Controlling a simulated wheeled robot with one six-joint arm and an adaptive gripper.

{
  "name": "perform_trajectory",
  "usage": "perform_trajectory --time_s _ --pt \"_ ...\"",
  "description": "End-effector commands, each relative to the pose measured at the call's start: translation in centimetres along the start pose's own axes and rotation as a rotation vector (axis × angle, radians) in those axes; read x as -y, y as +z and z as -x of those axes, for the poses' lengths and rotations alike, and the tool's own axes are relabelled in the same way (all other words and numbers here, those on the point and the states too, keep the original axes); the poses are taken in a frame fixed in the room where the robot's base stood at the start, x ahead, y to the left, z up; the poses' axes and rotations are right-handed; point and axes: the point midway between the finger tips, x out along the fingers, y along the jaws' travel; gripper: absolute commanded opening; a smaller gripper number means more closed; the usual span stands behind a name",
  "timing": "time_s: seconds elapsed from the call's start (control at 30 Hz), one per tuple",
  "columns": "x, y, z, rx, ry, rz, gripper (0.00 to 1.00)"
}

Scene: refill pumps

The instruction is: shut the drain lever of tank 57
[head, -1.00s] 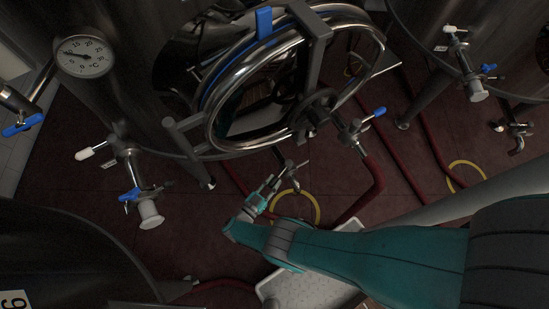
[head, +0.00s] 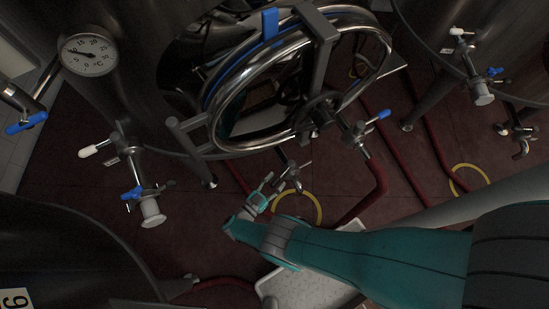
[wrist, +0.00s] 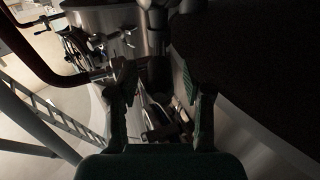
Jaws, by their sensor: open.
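A steel tank (head: 150,110) with a round manway door (head: 225,85) fills the middle of the head view. No number 57 is readable. Below the door a small metal valve (head: 292,174) with a thin handle hangs under the tank; I cannot tell whether its handle is open or shut. My gripper (head: 270,186) is just left of and below this valve in the picture; contact is not clear. In the wrist view my gripper (wrist: 160,88) has its two fingers apart, with dark and metallic parts beyond them, too dim to name.
Blue-handled valves stand right of the door (head: 380,115) and at lower left (head: 133,193). Red hoses (head: 372,185) and a yellow ring (head: 315,205) lie on the floor. A white tray (head: 310,290) is below my arm. A dark tank (head: 60,250) closes off the lower left.

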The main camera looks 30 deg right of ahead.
Motion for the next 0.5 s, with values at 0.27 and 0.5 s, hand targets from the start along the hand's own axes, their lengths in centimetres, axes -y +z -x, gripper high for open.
perform_trajectory --time_s 0.27,0.5 --pt "0.0 -0.1 0.0 0.001 -0.001 0.000 0.50" --pt "0.1 -1.0 0.0 0.001 -0.002 -0.001 0.50"
